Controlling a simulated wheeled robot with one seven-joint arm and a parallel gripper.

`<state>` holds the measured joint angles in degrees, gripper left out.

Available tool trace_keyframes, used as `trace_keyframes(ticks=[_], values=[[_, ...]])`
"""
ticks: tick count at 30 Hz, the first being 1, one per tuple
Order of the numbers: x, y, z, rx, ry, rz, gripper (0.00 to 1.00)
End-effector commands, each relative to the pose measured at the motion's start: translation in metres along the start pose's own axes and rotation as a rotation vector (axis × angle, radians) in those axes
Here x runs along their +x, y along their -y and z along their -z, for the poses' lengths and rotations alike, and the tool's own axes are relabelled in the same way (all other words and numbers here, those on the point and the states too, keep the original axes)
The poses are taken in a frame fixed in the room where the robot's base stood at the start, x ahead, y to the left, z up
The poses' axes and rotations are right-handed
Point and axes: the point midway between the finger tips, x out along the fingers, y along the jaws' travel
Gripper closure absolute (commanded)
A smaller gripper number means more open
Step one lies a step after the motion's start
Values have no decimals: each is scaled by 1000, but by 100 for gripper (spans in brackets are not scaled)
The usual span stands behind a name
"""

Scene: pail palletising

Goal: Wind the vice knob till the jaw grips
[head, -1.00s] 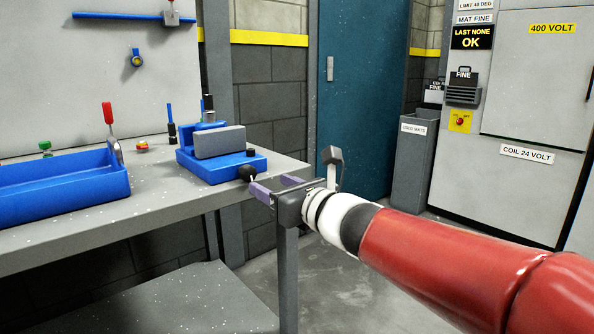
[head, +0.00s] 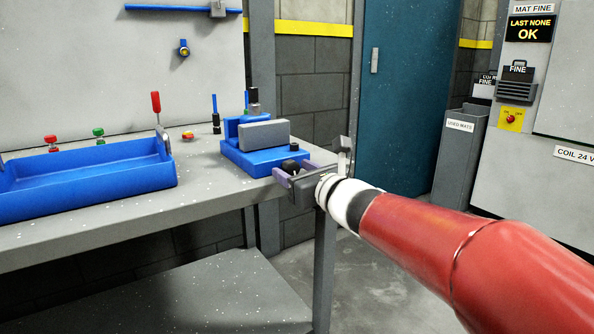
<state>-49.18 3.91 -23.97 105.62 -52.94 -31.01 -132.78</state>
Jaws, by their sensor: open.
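The blue vice (head: 246,158) sits on the right end of the workbench, with a grey block (head: 264,135) lying across it. The black round vice knob (head: 290,166) is at its front right, partly hidden by my gripper. My gripper (head: 291,172) is open, with a purple finger on the near left side of the knob and the other finger on its far side. The fingers appear to be around the knob; whether they touch it I cannot tell. Whether the jaw touches the grey block is not clear from here.
A blue tray (head: 85,193) stands on the bench (head: 208,192) at left. A red-handled tool, small red and green knobs and a blue-topped pin stand near it. A grey used-mats bin (head: 457,160) and a cabinet are at right. Floor between bench and bin is clear.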

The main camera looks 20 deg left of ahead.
Motion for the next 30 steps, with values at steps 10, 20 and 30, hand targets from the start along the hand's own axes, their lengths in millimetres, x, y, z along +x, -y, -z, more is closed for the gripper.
trace_keyframes(ticks=[10, 20, 30], values=[[0, 0, 0, 0, 0, 0, 77], [-1, 1, 2, 93, 1, 3, 90], [-1, 1, 0, 280, 1, 2, 90]])
